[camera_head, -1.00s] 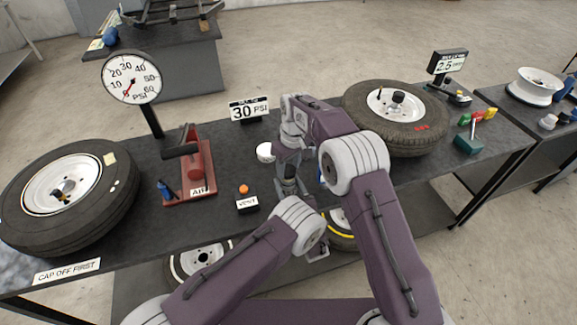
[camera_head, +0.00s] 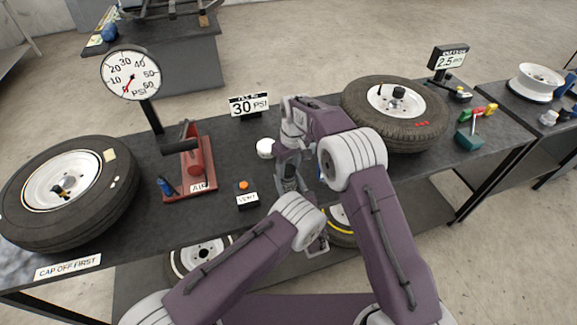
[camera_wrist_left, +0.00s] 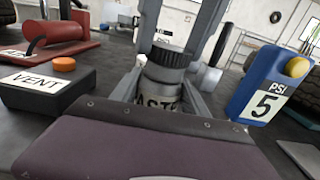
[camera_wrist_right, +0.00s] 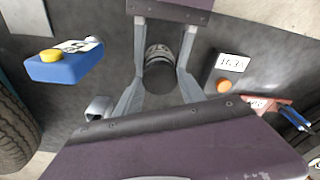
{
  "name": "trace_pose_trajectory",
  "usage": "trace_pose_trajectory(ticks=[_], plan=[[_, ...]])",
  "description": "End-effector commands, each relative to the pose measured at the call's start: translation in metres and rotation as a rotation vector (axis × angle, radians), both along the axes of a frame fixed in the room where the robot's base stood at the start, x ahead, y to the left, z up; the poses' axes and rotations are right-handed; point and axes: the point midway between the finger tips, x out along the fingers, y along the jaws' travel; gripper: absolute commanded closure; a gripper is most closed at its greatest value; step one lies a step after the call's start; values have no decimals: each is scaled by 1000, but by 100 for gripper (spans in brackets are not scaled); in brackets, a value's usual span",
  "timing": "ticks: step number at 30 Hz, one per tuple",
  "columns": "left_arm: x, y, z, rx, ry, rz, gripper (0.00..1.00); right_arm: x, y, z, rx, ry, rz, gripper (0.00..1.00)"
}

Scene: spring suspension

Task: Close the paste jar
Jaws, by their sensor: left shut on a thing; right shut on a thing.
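The paste jar (camera_wrist_left: 160,97) has a pale label and stands upright between the fingers of my left gripper (camera_wrist_left: 163,95), which is shut on it. A black ribbed lid (camera_wrist_left: 168,62) sits on top of the jar, and whether it is fully seated cannot be told. My right gripper (camera_wrist_right: 158,88) reaches down from above and is shut on the lid, which also shows in the right wrist view (camera_wrist_right: 159,79). In the head view my right gripper (camera_head: 289,172) and the arms hide most of the jar.
Close beside the jar are the orange-buttoned vent box (camera_head: 246,196) and a blue PSI block (camera_wrist_left: 264,92). A red air pump (camera_head: 195,165) and a tyre (camera_head: 68,190) lie to the left. Another tyre (camera_head: 420,128) lies to the right. The bench between vent box and pump is narrow.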

Motion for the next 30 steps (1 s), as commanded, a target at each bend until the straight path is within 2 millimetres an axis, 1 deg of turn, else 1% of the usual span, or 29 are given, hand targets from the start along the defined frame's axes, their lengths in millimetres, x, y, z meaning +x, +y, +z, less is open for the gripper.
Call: trace_pose_trajectory(ticks=[17, 20, 23, 26, 27, 29, 30], plan=[[0, 0, 0, 0, 0, 0, 100, 0, 0, -12, -1, 1, 1, 90], [0, 0, 0, 0, 0, 0, 100, 0, 0, -11, -1, 1, -25, 90], [0, 0, 0, 0, 1, 0, 100, -1, 1, -11, -2, 1, -172, 90], [0, 0, 0, 0, 1, 0, 100, -1, 2, -11, -1, 0, -442, 90], [0, 0, 0, 0, 1, 0, 100, -1, 2, -12, -1, 0, -563, 90], [0, 0, 0, 0, 1, 0, 100, -1, 3, -12, -2, 0, -744, 90], [0, 0, 0, 0, 1, 0, 100, -1, 4, -12, -2, 0, -867, 90]])
